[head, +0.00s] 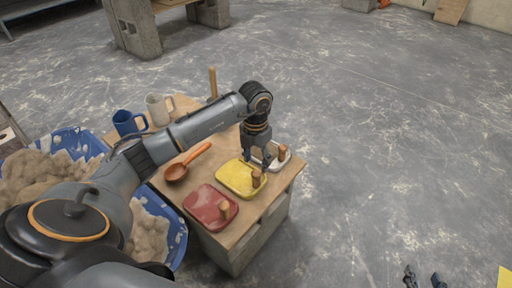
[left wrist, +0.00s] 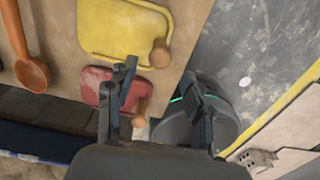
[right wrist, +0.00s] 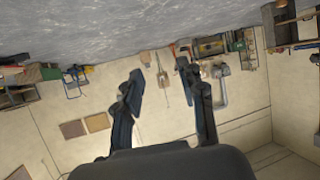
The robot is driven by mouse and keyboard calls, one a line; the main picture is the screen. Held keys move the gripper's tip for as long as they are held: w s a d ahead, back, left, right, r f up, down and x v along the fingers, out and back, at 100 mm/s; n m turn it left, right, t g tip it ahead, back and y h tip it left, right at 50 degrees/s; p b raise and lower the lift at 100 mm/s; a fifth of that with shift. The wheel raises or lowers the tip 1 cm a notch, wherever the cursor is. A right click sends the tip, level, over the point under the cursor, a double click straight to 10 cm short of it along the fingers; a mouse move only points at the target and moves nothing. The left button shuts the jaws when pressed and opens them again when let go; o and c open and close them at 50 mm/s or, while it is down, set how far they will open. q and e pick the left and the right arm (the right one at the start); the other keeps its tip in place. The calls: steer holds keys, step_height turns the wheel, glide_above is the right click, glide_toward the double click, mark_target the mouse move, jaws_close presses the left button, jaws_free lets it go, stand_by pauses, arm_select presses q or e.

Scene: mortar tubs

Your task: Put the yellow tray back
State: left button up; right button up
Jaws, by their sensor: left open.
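The yellow tray (head: 235,179), with an upright wooden handle on its right end, lies on the wooden bench top between a red tray (head: 203,203) and a white tray (head: 283,152). My left gripper (head: 262,165) is open and empty, above the bench by the yellow and white trays in the head view. In the left wrist view the yellow tray (left wrist: 115,27) and the red tray (left wrist: 93,77) lie beyond the open fingers, with neither handle held. My right gripper (head: 425,280) is open and empty in the right wrist view (right wrist: 165,100).
An orange ladle (head: 177,172), a blue mug (head: 125,122) and a pale mug (head: 158,108) stand or lie on the bench (head: 265,204). Blue tubs (head: 75,139) of mortar stand beside it, at left.

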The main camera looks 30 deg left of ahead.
arm_select(q)
step_height(320, 180, up, 4)
steer(key=shift+f+p, duration=0.2)
steer(key=shift+p, duration=0.15)
arm_select(e)
steer(key=s+f+g, duration=0.1)
steer(key=s+d+f+g+h, duration=0.1)
steer(key=s+f, duration=0.1)
steer(key=shift+s+d+f+g, duration=0.1)
steer(key=shift+d+f+g, duration=0.1)
steer(key=shift+f+g, duration=0.15)
steer(key=shift+r, duration=0.1)
